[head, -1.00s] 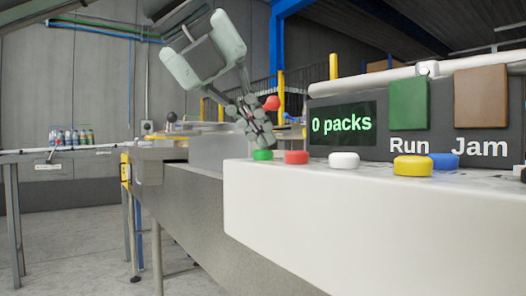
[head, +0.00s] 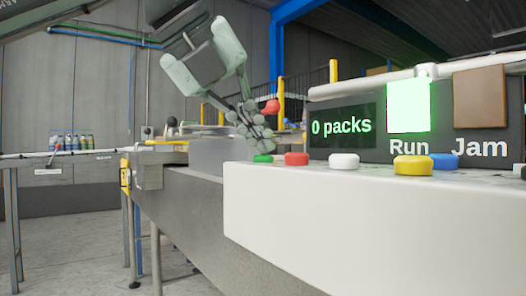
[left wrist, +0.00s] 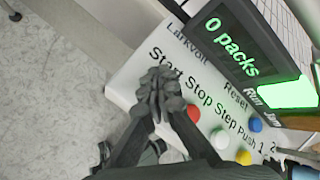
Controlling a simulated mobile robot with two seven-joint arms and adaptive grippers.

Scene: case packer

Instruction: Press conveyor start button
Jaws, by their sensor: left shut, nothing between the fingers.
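The green start button (head: 262,158) sits at the left end of the white control panel (head: 350,225), with its top largely covered by my left gripper (head: 263,148). The gripper is shut and empty, pointing down, its fingertips at the button and seemingly touching it. In the left wrist view the shut fingertips (left wrist: 160,88) cover the spot by the word Start, and the green button is hidden. The Run lamp (head: 408,106) glows bright green. The Jam lamp (head: 480,97) is dark brown. The display (head: 341,125) reads 0 packs. My right gripper is not in view.
Red (head: 297,158), white (head: 344,160), yellow (head: 413,165) and blue (head: 444,161) buttons stand close by on the panel. A red knob (head: 271,106) shows just beside the gripper. Several bottles (head: 72,142) stand on the conveyor (head: 40,157) at the left.

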